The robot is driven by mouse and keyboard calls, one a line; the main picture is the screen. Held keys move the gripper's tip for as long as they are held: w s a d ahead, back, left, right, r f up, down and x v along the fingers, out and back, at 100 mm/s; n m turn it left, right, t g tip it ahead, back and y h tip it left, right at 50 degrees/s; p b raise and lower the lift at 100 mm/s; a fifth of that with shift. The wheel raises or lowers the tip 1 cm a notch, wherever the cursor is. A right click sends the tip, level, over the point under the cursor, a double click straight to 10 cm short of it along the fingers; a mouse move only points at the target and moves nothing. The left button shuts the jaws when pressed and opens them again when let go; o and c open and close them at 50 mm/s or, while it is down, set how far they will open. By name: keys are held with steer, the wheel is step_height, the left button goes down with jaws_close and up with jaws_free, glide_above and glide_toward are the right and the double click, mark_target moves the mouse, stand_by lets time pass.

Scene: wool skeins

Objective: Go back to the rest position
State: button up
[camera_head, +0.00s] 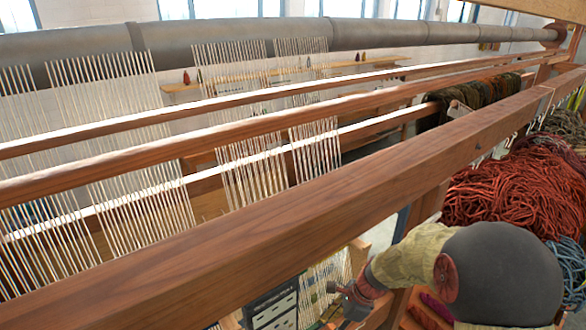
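My arm comes in at the lower right, with a dark rounded link and pale cloth-like sections. What looks like my gripper (350,299) shows small and dark at the bottom, below the front beam of the loom (270,225). Its fingers are too small and cluttered to tell whether they are open or shut, or whether they hold anything. No mark of a rest position shows.
The loom's long wooden beams cross the view, with pale warp threads (120,130) at the left. A big heap of red wool (525,190) lies close to my arm at the right. Dark skeins (480,95) hang behind. Blue wool (572,262) lies at the right edge.

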steer(key=s+d+r+n+t+h+b, duration=0.2)
steer(key=s+r+n+b, duration=0.4)
steer(key=s+n, duration=0.3)
steer(key=s+d+r+n+t+h+b, duration=0.2)
steer(key=s+r+n+b, duration=0.4)
steer(key=s+r+n, duration=0.3)
steer(key=s+d+n, duration=0.1)
steer(key=s, duration=0.2)
steer(key=shift+s+d+r+n+t+h, duration=0.25)
steer(key=shift+d+n+t+h, duration=0.05)
steer(key=shift+t, duration=0.1)
stand_by(1.2)
